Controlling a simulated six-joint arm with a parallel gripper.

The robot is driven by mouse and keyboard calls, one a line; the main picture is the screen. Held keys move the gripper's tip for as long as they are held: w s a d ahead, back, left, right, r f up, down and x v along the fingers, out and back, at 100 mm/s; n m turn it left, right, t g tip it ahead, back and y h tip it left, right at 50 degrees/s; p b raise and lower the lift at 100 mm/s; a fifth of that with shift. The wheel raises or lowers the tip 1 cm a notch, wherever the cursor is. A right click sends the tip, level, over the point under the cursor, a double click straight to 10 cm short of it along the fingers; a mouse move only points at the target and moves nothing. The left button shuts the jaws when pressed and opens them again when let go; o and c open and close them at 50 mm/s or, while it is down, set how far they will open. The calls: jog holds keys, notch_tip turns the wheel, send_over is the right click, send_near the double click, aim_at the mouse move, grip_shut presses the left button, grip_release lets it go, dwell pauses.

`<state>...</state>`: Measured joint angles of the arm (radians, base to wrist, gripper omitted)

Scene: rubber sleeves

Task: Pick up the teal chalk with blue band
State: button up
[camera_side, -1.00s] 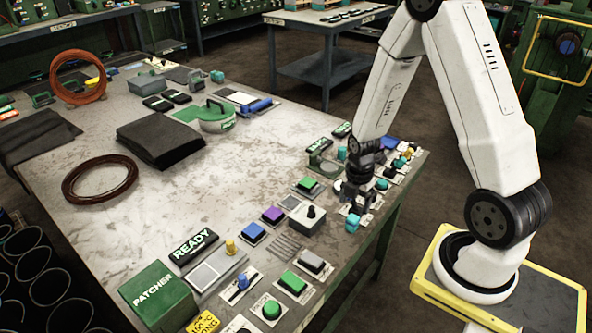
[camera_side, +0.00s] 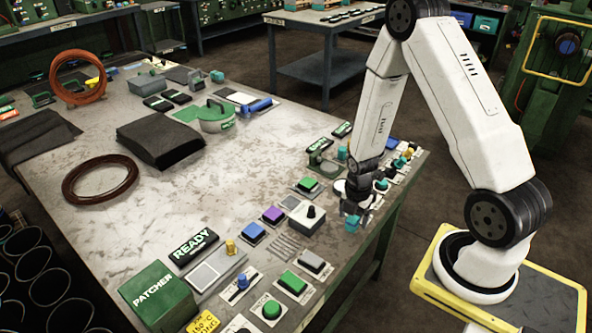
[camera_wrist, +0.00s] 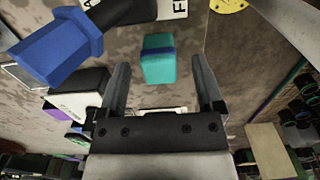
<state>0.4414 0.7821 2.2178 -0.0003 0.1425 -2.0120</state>
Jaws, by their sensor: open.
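The teal chalk with blue band (camera_wrist: 158,62) lies on the table top in the wrist view, a short teal block with a dark blue band near its upper end. It sits in line with the gap between my gripper's fingers, apart from both. In the side view a teal block (camera_side: 352,222) shows right below my gripper (camera_side: 357,210), near the table's right edge. My gripper (camera_wrist: 163,85) is open and empty, its two dark fingers pointing at the chalk. The fingertips are hard to make out in the side view.
A blue knob (camera_wrist: 55,48) stands large at upper left of the wrist view. In the side view a grey box with a black knob (camera_side: 307,216) stands left of my gripper. Buttons and small blocks line the table's right edge; the table's middle (camera_side: 230,165) is mostly clear.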

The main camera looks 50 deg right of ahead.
jog(key=shift+f, duration=0.95)
grip_shut()
